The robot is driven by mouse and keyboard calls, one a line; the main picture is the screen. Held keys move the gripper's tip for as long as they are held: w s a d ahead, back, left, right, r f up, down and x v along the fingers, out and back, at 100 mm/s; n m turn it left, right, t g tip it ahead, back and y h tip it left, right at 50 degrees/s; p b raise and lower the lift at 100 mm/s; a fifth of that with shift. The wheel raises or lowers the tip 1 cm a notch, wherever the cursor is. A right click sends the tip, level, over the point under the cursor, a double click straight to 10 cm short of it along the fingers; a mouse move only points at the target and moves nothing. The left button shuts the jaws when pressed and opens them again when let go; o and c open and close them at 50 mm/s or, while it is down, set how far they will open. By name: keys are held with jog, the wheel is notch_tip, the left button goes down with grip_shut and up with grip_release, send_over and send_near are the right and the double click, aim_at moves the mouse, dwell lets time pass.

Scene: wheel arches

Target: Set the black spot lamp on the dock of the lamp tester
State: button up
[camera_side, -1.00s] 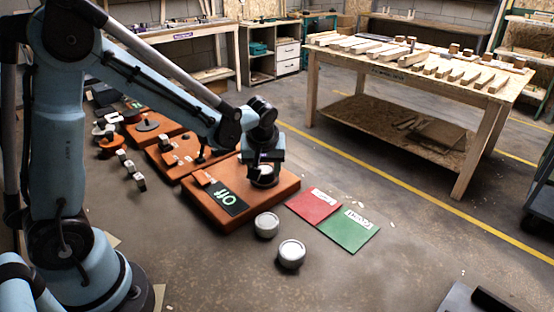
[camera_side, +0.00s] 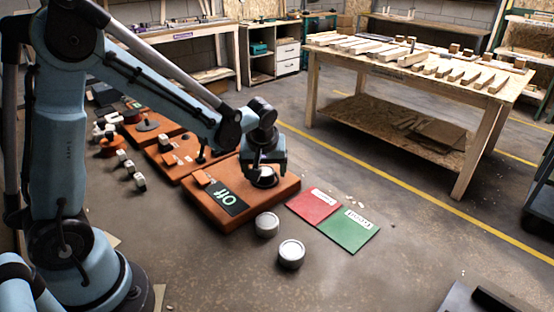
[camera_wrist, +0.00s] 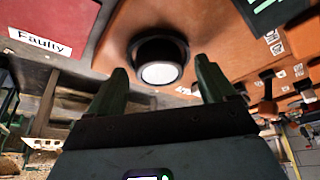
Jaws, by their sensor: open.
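The black spot lamp (camera_wrist: 160,62), with a pale round face, sits on the orange lamp tester (camera_wrist: 108,50) in the wrist view. In the side view the lamp (camera_side: 265,181) is on the right half of the tester (camera_side: 222,220), under my gripper (camera_side: 268,172). The lamp covers whatever is directly beneath it, so the dock itself is hidden. In the wrist view my gripper (camera_wrist: 160,70) is open, with one finger on each side of the lamp and visible gaps between.
Two pale round lamps (camera_side: 266,225) (camera_side: 291,254) stand on the floor in front of the tester. A red card (camera_side: 313,206) marked "Faulty" and a green card (camera_side: 348,231) lie to the right. More orange stations (camera_side: 165,160) stand behind left. A wooden table (camera_side: 410,75) is behind right.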

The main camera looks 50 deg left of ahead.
jog(key=v, duration=1.2)
jog(key=s+d+f+m+t+h, duration=0.2)
jog(key=s+d+m+t+h, duration=0.1)
jog(key=s+m, duration=0.6)
jog(key=shift+s+m+t, duration=0.3)
jog(key=shift+m+t, duration=0.1)
jog(key=shift+t, duration=0.2)
